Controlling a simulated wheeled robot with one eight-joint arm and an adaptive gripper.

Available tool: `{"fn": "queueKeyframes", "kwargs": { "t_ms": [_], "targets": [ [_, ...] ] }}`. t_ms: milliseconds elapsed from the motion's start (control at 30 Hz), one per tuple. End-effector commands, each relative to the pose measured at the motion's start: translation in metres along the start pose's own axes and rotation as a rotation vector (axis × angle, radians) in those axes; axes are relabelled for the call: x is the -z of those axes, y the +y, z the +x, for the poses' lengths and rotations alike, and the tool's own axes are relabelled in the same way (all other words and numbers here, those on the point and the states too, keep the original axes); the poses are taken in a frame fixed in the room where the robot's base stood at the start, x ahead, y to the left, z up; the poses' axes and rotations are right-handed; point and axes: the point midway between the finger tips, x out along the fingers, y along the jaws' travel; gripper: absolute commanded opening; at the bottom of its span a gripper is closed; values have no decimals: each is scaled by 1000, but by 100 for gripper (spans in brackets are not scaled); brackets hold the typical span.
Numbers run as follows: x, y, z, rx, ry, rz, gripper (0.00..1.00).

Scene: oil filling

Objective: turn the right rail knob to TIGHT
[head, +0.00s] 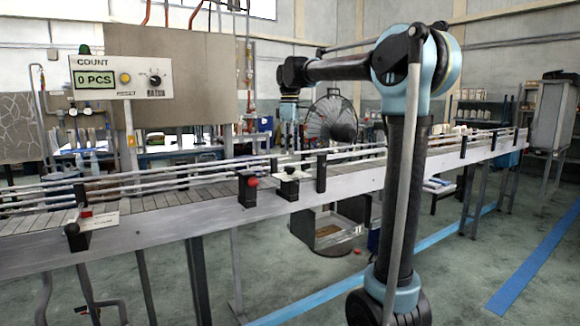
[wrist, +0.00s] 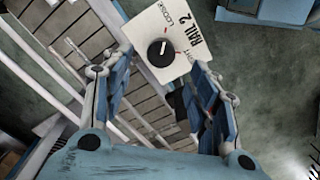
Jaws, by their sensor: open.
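The right rail knob (wrist: 161,53) is a small black round knob on a white plate (wrist: 178,24) in the wrist view. The plate reads RAIL 2 and LOOSE; the other word is partly hidden by a finger. A pale line on the knob points up the picture, roughly to the LOOSE side. My gripper (wrist: 163,64) is open, its fingers left and right of the knob and apart from it. In the head view my gripper (head: 289,143) hangs above the white plate (head: 290,178) on the conveyor's front side.
The conveyor (head: 150,204) with its guide rails crosses the head view. A black block with a red button (head: 252,182) stands left of the plate. Another knob (head: 72,229) is at far left. A count panel (head: 113,77) reads 0 PCS. Floor in front is clear.

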Motion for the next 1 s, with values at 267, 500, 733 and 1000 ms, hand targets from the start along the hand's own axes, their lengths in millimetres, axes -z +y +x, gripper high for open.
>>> {"fn": "queueKeyframes", "kwargs": {
  "t_ms": [267,500,733,1000],
  "targets": [
    [0,0,45,0,0,0,54],
    [0,0,64,0,0,1,54],
    [0,0,66,0,0,1,54],
    [0,0,66,0,0,1,16]
  ]
}}
